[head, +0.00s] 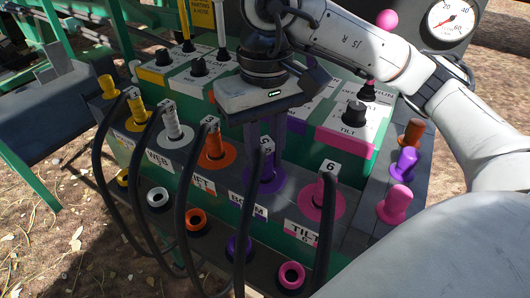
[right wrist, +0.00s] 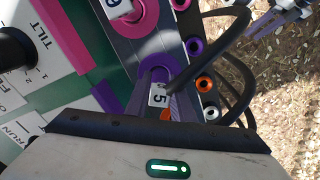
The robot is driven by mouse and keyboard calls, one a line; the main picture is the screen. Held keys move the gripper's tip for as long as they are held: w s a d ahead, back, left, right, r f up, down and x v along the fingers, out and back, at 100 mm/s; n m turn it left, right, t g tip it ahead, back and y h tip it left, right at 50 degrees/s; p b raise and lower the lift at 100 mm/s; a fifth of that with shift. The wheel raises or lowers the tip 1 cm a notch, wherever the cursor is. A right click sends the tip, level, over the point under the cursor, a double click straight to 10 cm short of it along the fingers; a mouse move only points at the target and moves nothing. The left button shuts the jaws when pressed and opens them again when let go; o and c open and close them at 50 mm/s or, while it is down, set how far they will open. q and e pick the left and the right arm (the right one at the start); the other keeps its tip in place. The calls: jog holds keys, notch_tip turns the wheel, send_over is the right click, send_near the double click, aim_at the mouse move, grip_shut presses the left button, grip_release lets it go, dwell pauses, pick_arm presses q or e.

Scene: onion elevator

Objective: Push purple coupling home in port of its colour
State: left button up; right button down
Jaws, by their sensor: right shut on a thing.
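The purple coupling (head: 267,172), tagged 5 and with a black hose, stands at the purple port (head: 278,184) above the BOOM label. My right gripper (head: 266,143) is shut on it from above. In the right wrist view the tag 5 (right wrist: 158,95) shows between the fingers, with the purple ring of the port (right wrist: 156,65) just beyond. The gripper hides the coupling's lower end in that view, so I cannot tell how deep it sits.
A pink coupling (head: 327,190) tagged 6 stands right of it, an orange one (head: 214,146) left. Black hoses loop in front. A lower row holds coloured ring sockets, one purple (head: 239,247). Orange, purple and pink caps (head: 396,204) stand at right. Labelled levers rise behind.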

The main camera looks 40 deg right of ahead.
aim_at(265, 142)
jog(key=shift+f, duration=0.1)
jog(key=c, duration=1)
grip_release()
jog(key=shift+c, duration=0.2)
jog(key=shift+r+p, duration=1.85)
jog(key=shift+r, duration=0.3)
jog(key=shift+r+p, duration=1.2)
jog(key=shift+r, duration=0.2)
